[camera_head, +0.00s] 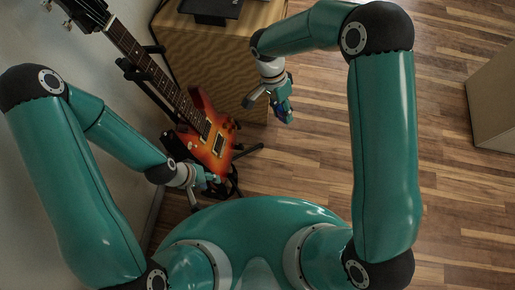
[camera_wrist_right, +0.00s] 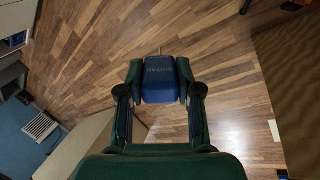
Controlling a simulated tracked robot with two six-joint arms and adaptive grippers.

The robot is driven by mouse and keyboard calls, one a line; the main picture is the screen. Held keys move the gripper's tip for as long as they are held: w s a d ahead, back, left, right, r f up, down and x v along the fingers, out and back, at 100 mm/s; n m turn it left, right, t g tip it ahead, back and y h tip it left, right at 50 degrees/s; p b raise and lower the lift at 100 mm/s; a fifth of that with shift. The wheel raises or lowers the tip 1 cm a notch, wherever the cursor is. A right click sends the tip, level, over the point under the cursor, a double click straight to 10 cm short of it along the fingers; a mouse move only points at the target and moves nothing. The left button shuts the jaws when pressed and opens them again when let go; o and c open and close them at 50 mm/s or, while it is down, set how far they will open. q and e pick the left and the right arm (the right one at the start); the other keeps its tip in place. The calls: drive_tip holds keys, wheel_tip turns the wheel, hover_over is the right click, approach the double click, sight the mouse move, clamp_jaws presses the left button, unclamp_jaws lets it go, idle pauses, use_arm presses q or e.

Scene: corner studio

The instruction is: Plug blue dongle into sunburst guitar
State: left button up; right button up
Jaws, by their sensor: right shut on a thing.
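The sunburst guitar (camera_head: 207,138) leans on a black stand by the wall in the head view, its neck running up to the upper left. My right gripper (camera_wrist_right: 158,88) is shut on the blue dongle (camera_wrist_right: 160,80), whose metal plug points away from the gripper in the right wrist view. In the head view my right gripper (camera_head: 284,112) hangs to the right of the guitar, apart from it, and the dongle is mostly hidden. My left gripper (camera_head: 212,180) is close to the lower end of the guitar body. Its fingers are too small to read, and the guitar's jack cannot be made out.
A wooden cabinet (camera_head: 213,62) with a black device (camera_head: 210,9) on top stands behind the right gripper. The guitar stand's legs (camera_head: 248,149) spread on the floor. A pale box-like piece (camera_head: 492,98) stands at the far right. The wooden floor (camera_head: 320,160) between is clear.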

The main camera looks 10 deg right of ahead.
drive_tip(key=a+f+m+g+y+b, duration=0.4)
drive_tip(key=f+m+b, duration=0.2)
drive_tip(key=f+m, duration=0.55)
drive_tip(key=m+t+y+b, duration=1.2)
drive_tip(key=m+y+b, duration=0.15)
drive_tip(key=m, duration=0.35)
approach(232, 144)
use_arm(q)
wheel_tip(232, 144, down, 23)
drive_tip(key=b, duration=0.1)
use_arm(e)
drive_tip(key=shift+m+h, duration=0.25)
drive_tip(key=shift+h, duration=0.1)
drive_tip(key=shift+s+r+x, duration=0.1)
drive_tip(key=shift+s+x, duration=0.05)
drive_tip(key=shift+x, duration=0.95)
drive_tip(key=shift+s+r+x, duration=0.1)
drive_tip(key=shift+r+x, duration=0.05)
drive_tip(key=shift+x, duration=0.9)
drive_tip(key=shift+a, duration=0.15)
use_arm(q)
drive_tip(key=shift+f+b, duration=0.3)
drive_tip(key=shift+b, duration=0.15)
use_arm(e)
drive_tip(key=shift+w, duration=0.2)
use_arm(q)
drive_tip(key=shift+f+b, duration=0.3)
